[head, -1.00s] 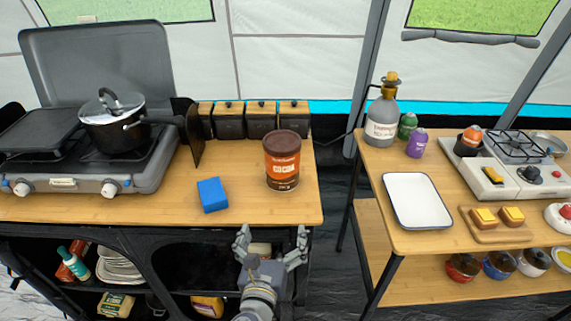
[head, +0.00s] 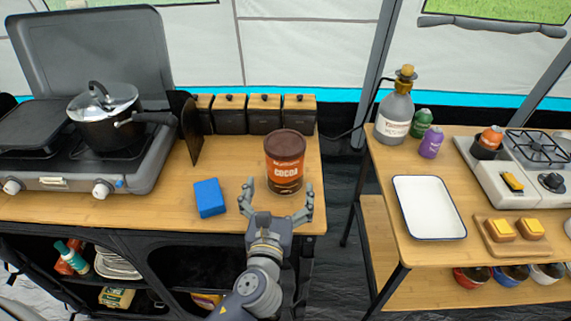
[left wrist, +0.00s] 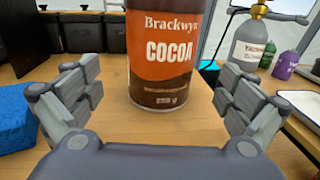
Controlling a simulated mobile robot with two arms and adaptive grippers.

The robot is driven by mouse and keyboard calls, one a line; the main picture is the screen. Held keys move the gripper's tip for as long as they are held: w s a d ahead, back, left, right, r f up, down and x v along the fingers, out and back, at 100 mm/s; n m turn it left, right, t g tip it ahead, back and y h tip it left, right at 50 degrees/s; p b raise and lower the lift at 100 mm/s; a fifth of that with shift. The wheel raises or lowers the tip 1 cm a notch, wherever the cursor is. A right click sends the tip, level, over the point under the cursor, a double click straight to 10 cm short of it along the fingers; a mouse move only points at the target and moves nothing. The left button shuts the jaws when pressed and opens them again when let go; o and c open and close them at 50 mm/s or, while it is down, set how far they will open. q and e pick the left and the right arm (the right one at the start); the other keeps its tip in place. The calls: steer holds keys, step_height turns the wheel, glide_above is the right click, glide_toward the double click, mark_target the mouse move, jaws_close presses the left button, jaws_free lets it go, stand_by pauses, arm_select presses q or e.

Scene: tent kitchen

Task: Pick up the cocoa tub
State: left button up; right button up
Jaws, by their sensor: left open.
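The cocoa tub (head: 285,162), brown and orange with a dark lid, stands upright on the left wooden counter. My left gripper (head: 277,195) is open just in front of it, at the counter's front edge, with its fingers pointing at the tub. In the left wrist view the tub (left wrist: 168,60) stands ahead, centred between the spread fingers of the left gripper (left wrist: 160,95). The fingers do not touch it, and its top is cut off there. My right gripper is not in view.
A blue sponge (head: 209,197) lies left of the tub; it also shows in the left wrist view (left wrist: 15,118). Dark canisters with wooden lids (head: 264,115) stand behind. A stove with a pot (head: 105,112) is at left. A second table with a white tray (head: 429,207) stands right, across a gap.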

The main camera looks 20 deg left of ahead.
mark_target(282, 179)
arm_select(q)
steer(key=shift+w+a, duration=0.2)
steer(key=shift+w, duration=1.05)
steer(key=shift+w+r, duration=0.15)
steer(key=shift+w, duration=0.2)
steer(key=w, duration=0.2)
steer(key=w+p, duration=0.1)
steer(key=shift+w+a+r, duration=0.15)
steer(key=shift+w+a, duration=0.1)
steer(key=shift+a, duration=0.05)
steer(key=shift+w, duration=0.45)
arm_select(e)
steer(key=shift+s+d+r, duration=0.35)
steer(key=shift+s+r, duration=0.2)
arm_select(q)
steer(key=c, duration=1.4)
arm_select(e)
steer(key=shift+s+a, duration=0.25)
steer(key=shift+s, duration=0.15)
